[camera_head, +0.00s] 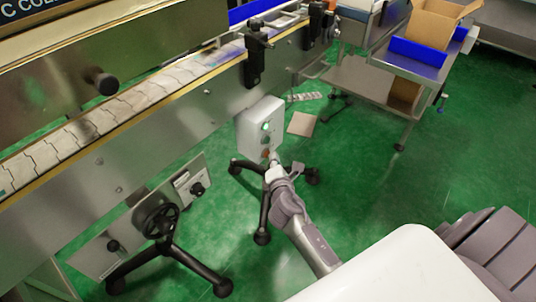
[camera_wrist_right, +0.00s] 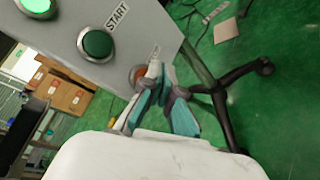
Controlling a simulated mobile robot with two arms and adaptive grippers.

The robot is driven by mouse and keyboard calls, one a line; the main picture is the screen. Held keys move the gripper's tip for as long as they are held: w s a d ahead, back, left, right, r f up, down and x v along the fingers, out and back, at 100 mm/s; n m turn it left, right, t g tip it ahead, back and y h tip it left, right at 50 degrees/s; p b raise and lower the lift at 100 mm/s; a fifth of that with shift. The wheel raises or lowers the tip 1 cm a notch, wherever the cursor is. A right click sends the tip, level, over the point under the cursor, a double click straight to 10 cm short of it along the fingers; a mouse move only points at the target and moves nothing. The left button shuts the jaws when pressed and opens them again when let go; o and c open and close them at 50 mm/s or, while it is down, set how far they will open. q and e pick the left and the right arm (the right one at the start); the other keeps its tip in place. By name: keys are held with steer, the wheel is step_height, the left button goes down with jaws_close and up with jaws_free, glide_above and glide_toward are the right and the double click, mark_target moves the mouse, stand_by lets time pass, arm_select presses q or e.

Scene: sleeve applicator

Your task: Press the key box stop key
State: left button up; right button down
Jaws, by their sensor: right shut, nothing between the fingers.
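The key box (camera_head: 258,128) is a white box on a dark stand beside the conveyor, with a lit green lamp above a green key and a reddish-orange key below. In the right wrist view, the green key (camera_wrist_right: 97,44) has a START label. The stop key (camera_wrist_right: 137,74) is the reddish one, mostly hidden behind my fingertips. My right gripper (camera_wrist_right: 153,82) is shut and empty, its tips at the stop key; I cannot tell whether they touch it. The right gripper (camera_head: 272,162) also shows in the head view, just below the box's lower key. My left gripper is not in view.
The conveyor (camera_head: 140,100) runs along the left. A handwheel (camera_head: 160,221) on a dark-legged stand is at lower left.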

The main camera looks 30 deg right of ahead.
steer(key=shift+w+a, duration=0.15)
steer(key=shift+w, duration=0.15)
steer(key=shift+s, duration=0.1)
stand_by(0.5)
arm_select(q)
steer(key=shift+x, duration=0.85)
arm_select(e)
steer(key=shift+s+d, duration=0.3)
steer(key=shift+s, duration=0.35)
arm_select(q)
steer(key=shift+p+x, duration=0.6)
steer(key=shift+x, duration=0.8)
arm_select(e)
steer(key=shift+s+d, duration=0.35)
steer(key=shift+s, duration=0.45)
steer(key=shift+s+d, duration=0.3)
steer(key=shift+s, duration=0.45)
steer(key=shift+s+d, duration=0.35)
steer(key=shift+s, duration=0.45)
